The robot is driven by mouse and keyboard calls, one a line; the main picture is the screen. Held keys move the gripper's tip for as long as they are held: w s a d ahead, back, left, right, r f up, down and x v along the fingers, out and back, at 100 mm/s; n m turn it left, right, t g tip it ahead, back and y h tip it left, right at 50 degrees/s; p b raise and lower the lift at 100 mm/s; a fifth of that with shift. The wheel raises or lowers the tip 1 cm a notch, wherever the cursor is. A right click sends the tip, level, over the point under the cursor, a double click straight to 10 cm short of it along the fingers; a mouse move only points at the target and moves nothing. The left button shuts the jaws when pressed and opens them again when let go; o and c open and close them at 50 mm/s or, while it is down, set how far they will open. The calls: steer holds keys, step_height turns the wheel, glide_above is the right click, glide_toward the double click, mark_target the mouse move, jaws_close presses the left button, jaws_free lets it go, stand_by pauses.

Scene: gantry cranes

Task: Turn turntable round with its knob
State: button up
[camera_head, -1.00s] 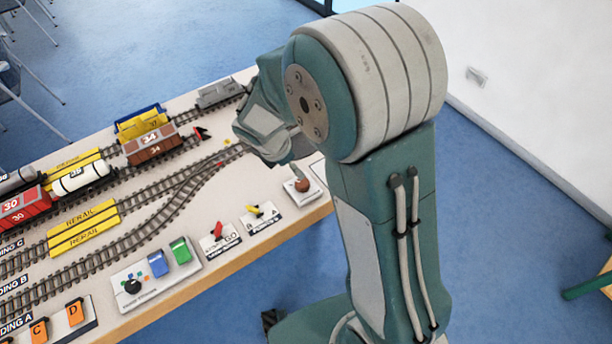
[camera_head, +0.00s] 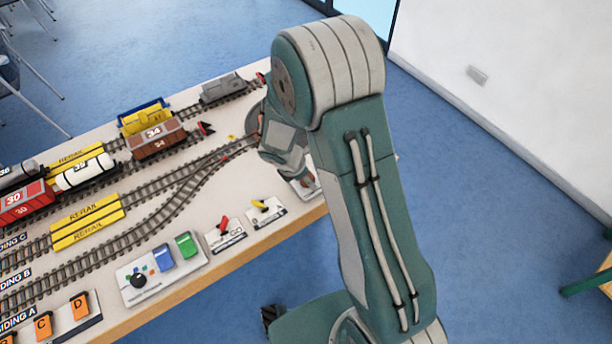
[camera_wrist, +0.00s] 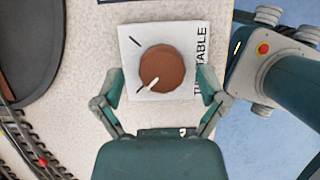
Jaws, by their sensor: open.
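The turntable knob (camera_wrist: 163,68) is a round brown disc with a white pointer line aimed to the lower left. It sits on a white plate (camera_wrist: 133,42) whose lettering ends in "TABLE"; part of the lettering is covered. My gripper (camera_wrist: 162,76) is open, with one finger left and one right of the knob. A gap shows on each side; I cannot tell its height above the plate. The turntable (camera_wrist: 45,45) is the dark round disc at left in the wrist view. In the head view my arm mostly hides the knob plate (camera_head: 297,188).
A yellow lever (camera_head: 260,204), a red lever (camera_head: 224,224) and a switch panel (camera_head: 150,285) line the table's front edge. Tracks carry several wagons, including a brown one (camera_head: 157,139), further left. Blue floor lies beyond the edge.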

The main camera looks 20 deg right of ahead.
steer(key=shift+a, duration=0.15)
steer(key=c, duration=1)
steer(key=shift+d, duration=0.45)
steer(key=shift+c, duration=0.8)
